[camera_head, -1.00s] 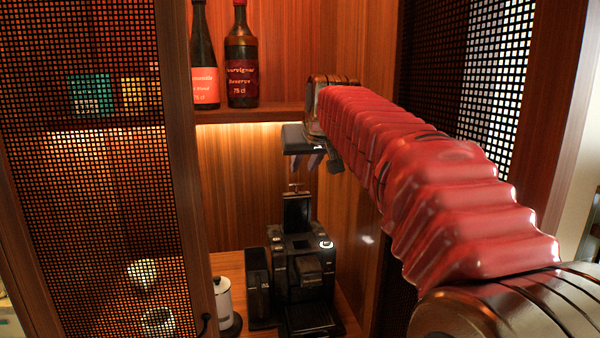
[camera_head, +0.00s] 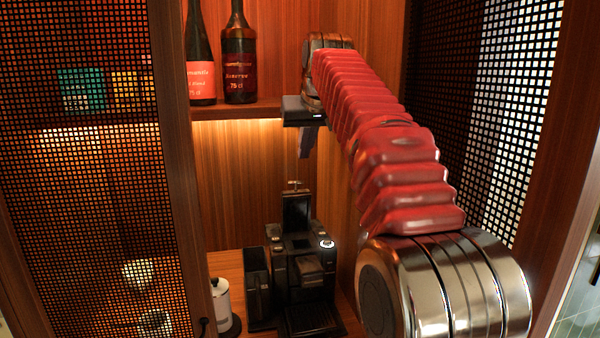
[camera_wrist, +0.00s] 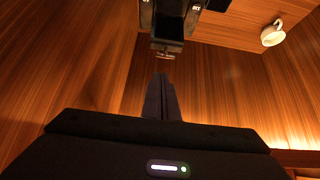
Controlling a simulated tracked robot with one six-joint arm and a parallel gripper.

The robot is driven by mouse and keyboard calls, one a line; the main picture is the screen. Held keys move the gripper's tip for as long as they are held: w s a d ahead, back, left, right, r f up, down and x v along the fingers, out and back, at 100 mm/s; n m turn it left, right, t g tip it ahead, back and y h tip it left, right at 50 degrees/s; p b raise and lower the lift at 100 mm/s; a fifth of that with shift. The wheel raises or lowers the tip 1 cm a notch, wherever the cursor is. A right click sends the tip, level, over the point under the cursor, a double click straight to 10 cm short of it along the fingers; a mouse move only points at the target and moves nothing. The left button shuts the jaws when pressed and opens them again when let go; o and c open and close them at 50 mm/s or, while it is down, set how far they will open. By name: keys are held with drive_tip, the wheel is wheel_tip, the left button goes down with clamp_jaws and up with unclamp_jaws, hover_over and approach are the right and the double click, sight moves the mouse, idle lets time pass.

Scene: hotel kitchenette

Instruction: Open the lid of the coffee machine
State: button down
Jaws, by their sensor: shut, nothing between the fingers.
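The black coffee machine (camera_head: 305,275) stands on the wooden counter inside the cabinet. Its lid (camera_head: 296,211) looks raised: a dark panel stands upright at the top, with a small metal handle (camera_head: 293,185) on its upper edge. My gripper (camera_head: 303,153) is above the handle, pointing down, empty and apart from it. In the wrist view my fingers (camera_wrist: 161,82) lie together, with the lid's handle (camera_wrist: 164,55) just beyond their tips. The machine's body (camera_wrist: 165,20) is cut off by the top edge there.
A white canister (camera_head: 222,303) stands left of the machine. Two bottles (camera_head: 240,60) stand on the shelf (camera_head: 235,112), left of my gripper. Mesh panels flank the opening at left (camera_head: 95,180) and right (camera_head: 475,130). A pale cup (camera_wrist: 272,33) shows in the wrist view.

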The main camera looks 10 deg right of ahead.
drive_tip(key=shift+w+f, duration=0.1)
drive_tip(key=x, duration=0.9)
drive_tip(key=shift+w+f, duration=0.25)
drive_tip(key=shift+f, duration=0.05)
drive_tip(key=shift+s+d, duration=0.1)
